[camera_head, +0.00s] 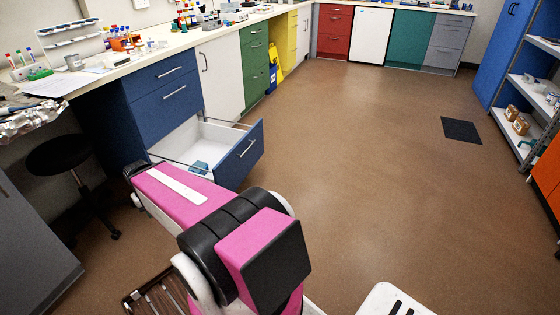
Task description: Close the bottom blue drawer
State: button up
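The bottom blue drawer (243,157) is pulled out from the blue cabinet at the left, below two blue drawers (163,92) that are shut. My gripper cannot be made out; the far end of the arm shows no fingers.
A black stool (62,155) stands left of the blue cabinet. A yellow floor sign (275,68) stands by the counter beyond the green drawers (254,62).

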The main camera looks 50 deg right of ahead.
aim_at(230, 154)
jog(key=l+z, duration=0.15)
jog(key=z, duration=1.15)
jog(key=i+j+u, duration=0.15)
jog(key=i+j, duration=0.5)
